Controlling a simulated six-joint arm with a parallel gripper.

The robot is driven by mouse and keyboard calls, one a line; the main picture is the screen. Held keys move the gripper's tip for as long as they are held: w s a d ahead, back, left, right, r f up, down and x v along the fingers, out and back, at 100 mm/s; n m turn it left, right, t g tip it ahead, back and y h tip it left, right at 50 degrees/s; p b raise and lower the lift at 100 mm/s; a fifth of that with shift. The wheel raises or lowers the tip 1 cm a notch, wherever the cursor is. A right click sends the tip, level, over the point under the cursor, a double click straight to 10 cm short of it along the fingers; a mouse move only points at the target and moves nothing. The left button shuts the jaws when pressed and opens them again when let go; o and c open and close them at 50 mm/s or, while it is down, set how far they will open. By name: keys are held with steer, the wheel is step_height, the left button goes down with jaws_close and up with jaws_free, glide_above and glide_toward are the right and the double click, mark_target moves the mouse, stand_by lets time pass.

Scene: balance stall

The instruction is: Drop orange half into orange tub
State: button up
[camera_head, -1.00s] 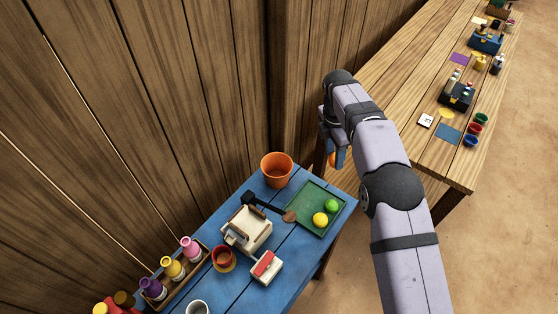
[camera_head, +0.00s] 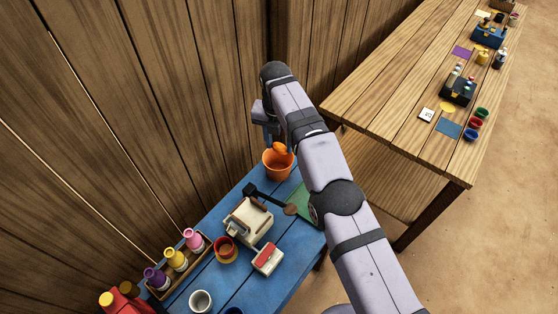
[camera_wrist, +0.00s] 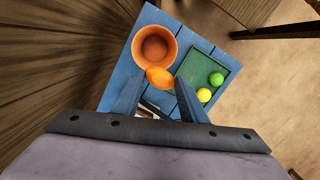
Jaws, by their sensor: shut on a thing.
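The orange tub (camera_head: 277,167) stands at the far end of the blue table, and it also shows in the wrist view (camera_wrist: 138,46). My gripper (camera_head: 275,142) is shut on the orange half (camera_head: 282,149), holding it above the tub in the head view. In the wrist view the orange half (camera_wrist: 159,77) sits beyond my fingertips and overlaps the near right rim of the tub. The inside of the tub that shows in the wrist view looks empty.
A green tray (camera_wrist: 219,60) with a green ball (camera_wrist: 216,79) and a yellow ball (camera_wrist: 204,95) lies right of the tub. A cream device (camera_head: 248,221), a red-topped box (camera_head: 267,258) and a bottle rack (camera_head: 178,263) stand nearer on the blue table.

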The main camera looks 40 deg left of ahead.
mark_target(279, 146)
step_height(279, 146, down, 4)
steer(key=shift+r+b, duration=0.1)
steer(key=shift+b, duration=0.65)
steer(key=shift+f+p, duration=1)
steer(key=shift+f, duration=1.6)
steer(key=shift+f, duration=0.1)
steer(key=shift+f+b, duration=0.2)
steer(key=shift+b, duration=0.2)
steer(key=o, duration=1.1)
steer(key=shift+r, duration=0.1)
